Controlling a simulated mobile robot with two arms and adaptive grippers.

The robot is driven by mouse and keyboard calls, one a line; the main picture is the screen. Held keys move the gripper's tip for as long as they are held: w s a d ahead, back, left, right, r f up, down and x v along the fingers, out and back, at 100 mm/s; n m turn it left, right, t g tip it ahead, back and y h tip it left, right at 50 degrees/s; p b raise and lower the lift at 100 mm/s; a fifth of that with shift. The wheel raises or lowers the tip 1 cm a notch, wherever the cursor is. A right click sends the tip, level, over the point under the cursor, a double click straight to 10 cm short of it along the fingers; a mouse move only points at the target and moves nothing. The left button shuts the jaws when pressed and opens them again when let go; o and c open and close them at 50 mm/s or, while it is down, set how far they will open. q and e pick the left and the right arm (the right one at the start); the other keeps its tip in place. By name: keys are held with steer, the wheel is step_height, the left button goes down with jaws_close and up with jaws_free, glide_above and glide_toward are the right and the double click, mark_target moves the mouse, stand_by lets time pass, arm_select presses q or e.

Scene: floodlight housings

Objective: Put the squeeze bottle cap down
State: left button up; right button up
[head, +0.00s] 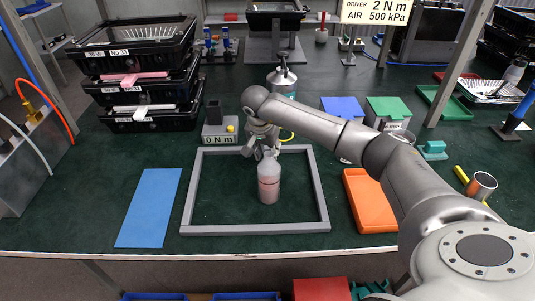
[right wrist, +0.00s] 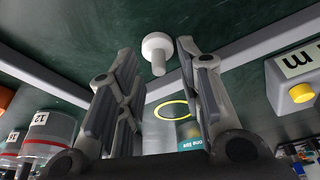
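The squeeze bottle cap (right wrist: 158,45) is white, with a round flange and a short nozzle pointing towards the camera. It shows in the right wrist view over the green mat, between and slightly beyond my right fingertips. My right gripper (right wrist: 157,62) is open, with a narrow gap beside the cap. In the head view the right gripper (head: 263,152) points down just behind or above the squeeze bottle (head: 268,182), which stands upright and holds pinkish liquid. The cap cannot be made out in the head view. My left gripper is out of view.
A grey frame (head: 187,205) lies around the bottle on the green table. A blue mat (head: 149,208) lies left of it, an orange tray (head: 368,203) right. A torque block (head: 219,133) and a teal-labelled bottle (head: 282,82) stand behind. The frame's left interior is clear.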

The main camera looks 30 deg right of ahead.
steer(key=v, duration=1)
steer(key=shift+r, duration=0.3)
steer(key=shift+s+a, duration=0.1)
